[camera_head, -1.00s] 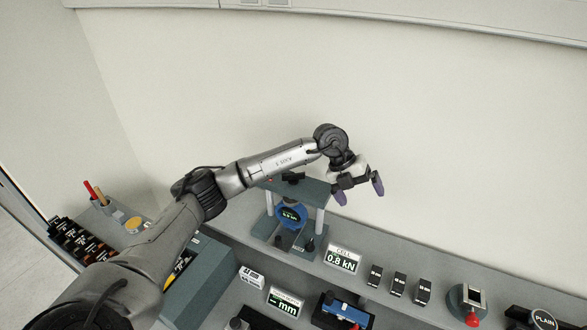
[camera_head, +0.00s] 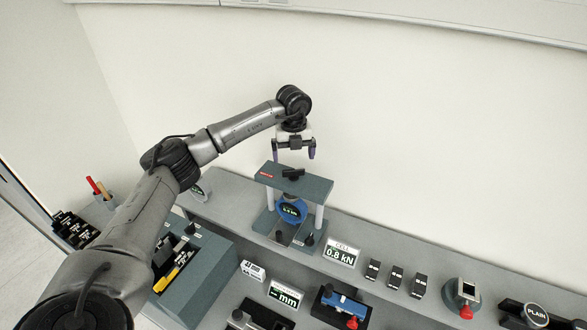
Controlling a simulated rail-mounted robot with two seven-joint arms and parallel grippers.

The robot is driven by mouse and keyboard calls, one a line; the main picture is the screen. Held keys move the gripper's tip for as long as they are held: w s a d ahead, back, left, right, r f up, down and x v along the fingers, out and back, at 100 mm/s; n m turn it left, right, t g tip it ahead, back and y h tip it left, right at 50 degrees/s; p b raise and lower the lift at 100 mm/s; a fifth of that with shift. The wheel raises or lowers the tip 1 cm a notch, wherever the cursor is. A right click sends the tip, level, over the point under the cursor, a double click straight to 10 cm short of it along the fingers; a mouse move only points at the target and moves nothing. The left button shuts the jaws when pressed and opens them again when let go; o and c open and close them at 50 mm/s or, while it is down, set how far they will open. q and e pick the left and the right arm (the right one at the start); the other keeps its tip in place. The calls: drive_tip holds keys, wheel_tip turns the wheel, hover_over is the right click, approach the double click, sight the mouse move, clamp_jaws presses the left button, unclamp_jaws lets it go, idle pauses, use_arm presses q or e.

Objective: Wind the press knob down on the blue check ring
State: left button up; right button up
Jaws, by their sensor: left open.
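The press (camera_head: 308,186) stands on the back shelf against the wall, a dark grey-blue frame with light posts. Its black knob (camera_head: 293,173) sits on top of the crosshead. The blue check ring (camera_head: 288,211) stands upright inside the frame, with a small lit green reading on its face. My left gripper (camera_head: 294,157) is open and empty above the knob, pointing down, with its two purple fingertips apart. It does not appear to touch the knob. My right gripper is not in view.
A CELL display (camera_head: 341,253) reading 0.8 kN stands right of the press. Several small black blocks (camera_head: 395,277) and a red-knobbed device (camera_head: 463,297) lie further right. A mm display (camera_head: 285,295) and a blue fixture (camera_head: 344,303) sit lower in front.

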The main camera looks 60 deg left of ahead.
sight(293, 170)
use_arm(q)
drive_tip(key=shift+f+p, duration=0.45)
drive_tip(key=shift+f, duration=2.7)
drive_tip(key=shift+c, duration=0.2)
drive_tip(key=c, duration=0.8)
drive_tip(key=shift+c, duration=0.2)
drive_tip(key=shift+m, duration=0.3)
